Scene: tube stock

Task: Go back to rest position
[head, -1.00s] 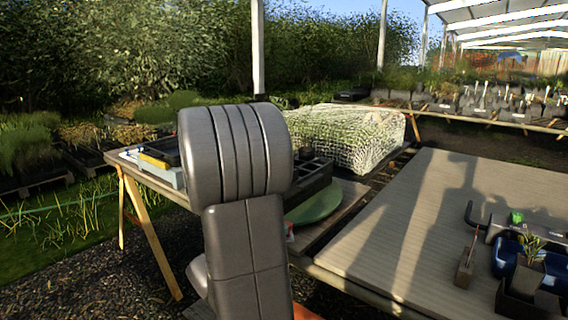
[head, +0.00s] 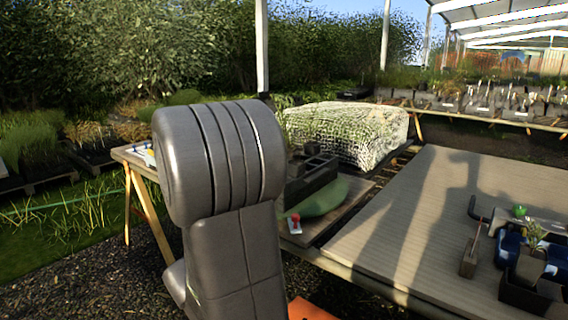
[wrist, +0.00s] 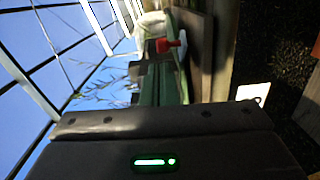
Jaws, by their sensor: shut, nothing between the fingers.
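My gripper (wrist: 160,120) shows at the bottom of the wrist view as a dark body with bolts and a green light. It is shut, with nothing seen held in it. It is not seen in the head view, where my thick grey arm fills the centre left. In the wrist view, turned sideways, a red-topped thing (wrist: 170,44) with a pale base and a green shape (wrist: 160,85) lie beyond the gripper, apart from it as far as I can tell.
In the head view, the red-topped thing (head: 295,223) is on the left bench, near a green rounded thing (head: 322,198) and a dark tray (head: 308,174). The ribbed table (head: 430,220) at right holds a wooden block (head: 469,262) and potted plants (head: 530,264). Its left part is clear.

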